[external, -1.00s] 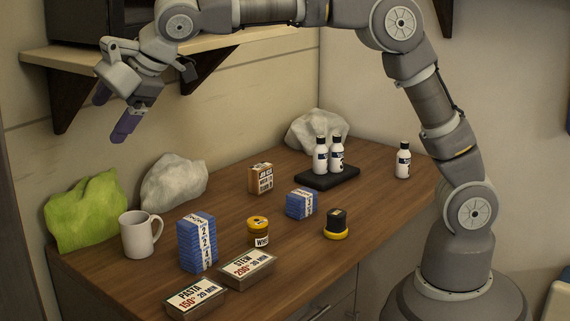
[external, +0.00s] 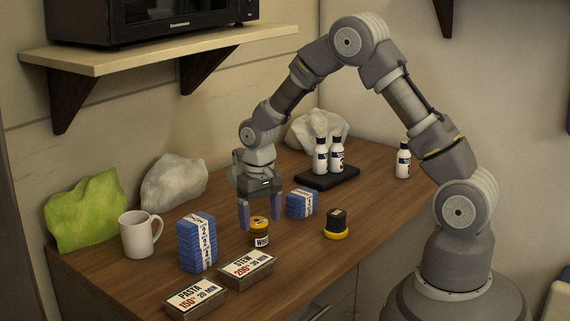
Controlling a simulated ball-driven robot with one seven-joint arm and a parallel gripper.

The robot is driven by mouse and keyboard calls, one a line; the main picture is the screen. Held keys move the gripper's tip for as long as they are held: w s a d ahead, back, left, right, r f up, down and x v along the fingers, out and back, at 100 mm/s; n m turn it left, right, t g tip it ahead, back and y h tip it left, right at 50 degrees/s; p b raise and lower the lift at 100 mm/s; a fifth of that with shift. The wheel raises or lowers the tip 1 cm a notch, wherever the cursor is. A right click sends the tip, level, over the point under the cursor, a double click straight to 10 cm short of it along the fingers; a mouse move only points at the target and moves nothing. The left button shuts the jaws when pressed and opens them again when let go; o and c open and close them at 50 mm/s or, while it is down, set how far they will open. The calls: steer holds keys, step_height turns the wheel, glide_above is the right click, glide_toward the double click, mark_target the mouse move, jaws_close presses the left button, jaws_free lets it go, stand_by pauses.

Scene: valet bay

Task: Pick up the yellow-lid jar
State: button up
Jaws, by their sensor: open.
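The yellow-lid jar (external: 258,238) is a small dark jar with a yellow lid and a white label. It stands upright on the wooden counter, behind the stew box. My gripper (external: 260,217) points down with its two purple fingers apart. In the picture the fingers lie on either side of the jar's lid. The view does not show clearly whether they are around the jar or just behind it. Nothing is held. A black item with a yellow base (external: 336,224) stands apart to the right.
A blue stack (external: 196,243) and a white mug (external: 140,234) stand left. Stew (external: 246,268) and pasta (external: 194,297) boxes lie in front. A smaller blue stack (external: 300,203) is close on the right. White bottles (external: 320,157) stand on a black tray (external: 346,180). A shelf hangs above.

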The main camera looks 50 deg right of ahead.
mark_target(257, 233)
steer(key=f, duration=0.1)
steer(key=f+b, duration=0.1)
steer(key=f, duration=0.1)
steer(key=f+b, duration=0.1)
steer(key=f, duration=0.1)
steer(key=shift+w+a, duration=0.15)
steer(key=shift+w, duration=0.2)
steer(key=c, duration=1.1)
steer(key=shift+r, duration=0.1)
